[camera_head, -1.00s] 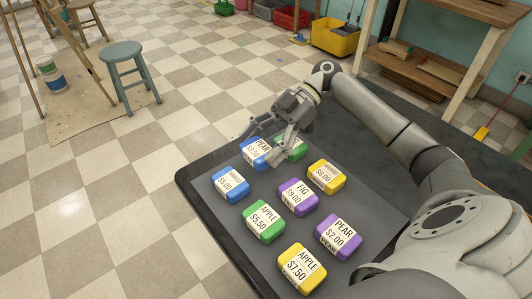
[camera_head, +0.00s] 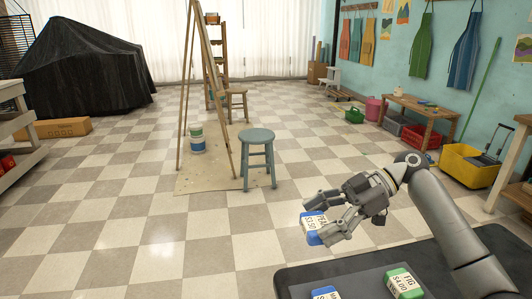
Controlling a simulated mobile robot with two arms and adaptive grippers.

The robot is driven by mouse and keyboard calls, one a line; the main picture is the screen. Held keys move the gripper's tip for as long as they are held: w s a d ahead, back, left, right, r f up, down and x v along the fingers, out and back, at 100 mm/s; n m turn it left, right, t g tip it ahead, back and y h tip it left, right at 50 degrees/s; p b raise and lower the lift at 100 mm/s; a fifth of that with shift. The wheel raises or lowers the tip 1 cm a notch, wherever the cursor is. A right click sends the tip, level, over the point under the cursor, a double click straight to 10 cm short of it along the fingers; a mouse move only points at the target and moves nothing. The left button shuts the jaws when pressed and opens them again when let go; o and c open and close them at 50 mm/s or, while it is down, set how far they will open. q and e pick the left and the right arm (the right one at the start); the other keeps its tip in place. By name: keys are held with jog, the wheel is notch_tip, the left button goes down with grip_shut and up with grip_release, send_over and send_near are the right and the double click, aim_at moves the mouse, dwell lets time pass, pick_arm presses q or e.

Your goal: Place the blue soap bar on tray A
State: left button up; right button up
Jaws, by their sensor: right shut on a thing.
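My right gripper (camera_head: 317,220) is shut on a blue soap bar (camera_head: 308,228) with a white label that reads PEAR and $3.50. It holds the bar in the air beyond the left far corner of the dark table (camera_head: 370,265). A second blue soap bar (camera_head: 325,293) is cut off by the bottom edge. A green soap bar (camera_head: 404,283) labelled FIG, $4.00 lies on the table to its right. No tray marked A shows in this view. My left gripper is not in view.
A grey-blue stool (camera_head: 257,140) and a wooden easel (camera_head: 186,80) stand on the checkered floor ahead. A yellow bucket (camera_head: 468,166) and a wooden bench (camera_head: 425,108) are at the right wall. A white workbench (camera_head: 20,150) is at the left.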

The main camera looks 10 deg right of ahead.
jog(key=shift+s+a+r+p, duration=0.1)
jog(key=shift+s+a+p, duration=0.2)
jog(key=shift+a+p, duration=0.05)
jog(key=s+a+r+m+t+p, duration=0.1)
jog(key=s+a+m+t+p, duration=0.1)
jog(key=s+p, duration=0.4)
jog(key=shift+a+r+m+t+p, duration=0.15)
jog(key=shift+a+m+t+p, duration=0.15)
jog(key=shift+a+p, duration=0.15)
jog(key=s+d+r+m+t+p, duration=0.1)
jog(key=s+p, duration=0.1)
jog(key=s+d+r+m+t+h+p, duration=0.1)
jog(key=s+m+t+p, duration=0.1)
jog(key=s+d+r+m+t+p, duration=0.1)
jog(key=s+t+p, duration=0.1)
jog(key=shift+s+d+r+m+h, duration=0.35)
jog(key=shift+s+d+m+h, duration=0.05)
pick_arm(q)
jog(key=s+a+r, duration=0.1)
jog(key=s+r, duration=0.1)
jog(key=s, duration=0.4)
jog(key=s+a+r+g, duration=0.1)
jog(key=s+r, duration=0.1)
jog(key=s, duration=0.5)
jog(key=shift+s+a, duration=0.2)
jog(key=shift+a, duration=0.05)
pick_arm(e)
jog(key=shift+s+d+h, duration=0.25)
jog(key=shift+d+h, duration=0.05)
jog(key=shift+d, duration=0.05)
